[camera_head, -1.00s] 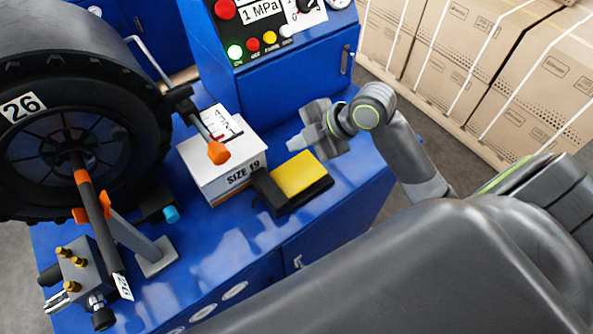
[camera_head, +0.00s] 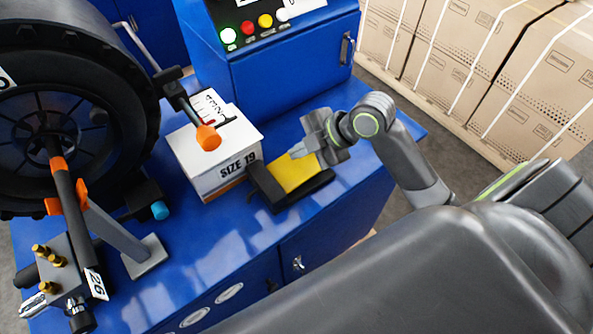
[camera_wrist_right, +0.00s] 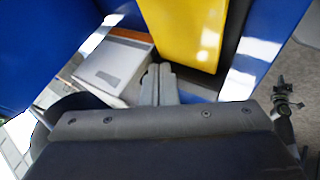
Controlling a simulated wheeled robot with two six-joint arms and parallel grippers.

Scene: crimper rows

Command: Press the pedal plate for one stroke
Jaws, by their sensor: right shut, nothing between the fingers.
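The pedal plate (camera_head: 290,173) is a yellow pad in a black base (camera_head: 306,193) on the blue bench. My right gripper (camera_head: 298,153) is shut and empty, with its fingertips over the far edge of the yellow plate in the head view. In the right wrist view the shut fingers (camera_wrist_right: 158,84) show just beside the yellow plate (camera_wrist_right: 186,28). I cannot tell whether the fingertips touch it. My left gripper is not in view.
A white box marked SIZE 19 (camera_head: 214,165) stands left of the pedal. A blue control box (camera_head: 285,62) with colored buttons stands behind. A large black reel (camera_head: 50,120) and an orange-tipped lever (camera_head: 207,136) are at left. Cartons (camera_head: 480,70) stand back right.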

